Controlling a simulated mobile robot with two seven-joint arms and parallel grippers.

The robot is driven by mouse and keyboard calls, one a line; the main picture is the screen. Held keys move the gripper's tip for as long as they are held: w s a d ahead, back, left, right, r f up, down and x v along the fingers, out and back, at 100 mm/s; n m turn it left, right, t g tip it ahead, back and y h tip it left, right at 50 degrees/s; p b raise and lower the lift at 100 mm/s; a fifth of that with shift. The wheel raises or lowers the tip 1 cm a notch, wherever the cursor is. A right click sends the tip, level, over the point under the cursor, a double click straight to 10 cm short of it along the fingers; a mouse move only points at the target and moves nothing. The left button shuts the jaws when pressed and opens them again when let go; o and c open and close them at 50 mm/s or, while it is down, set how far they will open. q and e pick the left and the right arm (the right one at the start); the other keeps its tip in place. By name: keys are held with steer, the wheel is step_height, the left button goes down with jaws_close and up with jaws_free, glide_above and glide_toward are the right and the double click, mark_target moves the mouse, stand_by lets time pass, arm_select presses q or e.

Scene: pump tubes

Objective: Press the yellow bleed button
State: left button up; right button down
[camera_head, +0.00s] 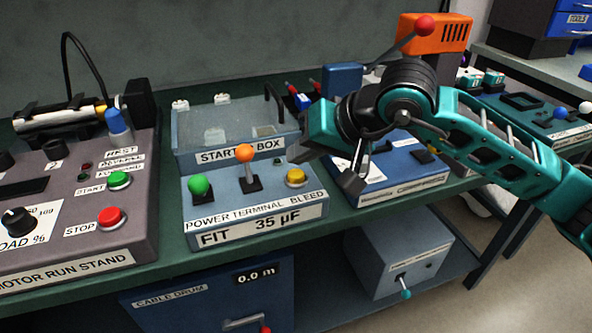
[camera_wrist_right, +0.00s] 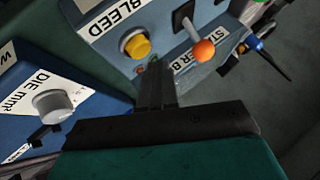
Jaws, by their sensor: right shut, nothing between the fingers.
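The yellow bleed button (camera_head: 296,177) sits at the right end of the blue-grey starter box panel, above the word BLEED. It also shows in the right wrist view (camera_wrist_right: 137,46), in a round collar. My right gripper (camera_head: 296,154) is in front of the back edge of the panel, just above and behind the button in the picture. In the right wrist view its fingers (camera_wrist_right: 154,66) are together and empty, with the tips close beside the button. I cannot tell whether they touch the panel. My left gripper is out of view.
An orange-knobbed lever (camera_head: 245,153) and a green button (camera_head: 200,187) share the panel. The motor run stand (camera_head: 130,240) is at left. A blue box (camera_head: 400,185) stands close on the right, partly behind my arm. A narrow strip of green bench is clear in front.

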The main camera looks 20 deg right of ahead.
mark_target(302, 175)
steer(key=shift+r+p, duration=1.2)
steer(key=shift+r, duration=1.2)
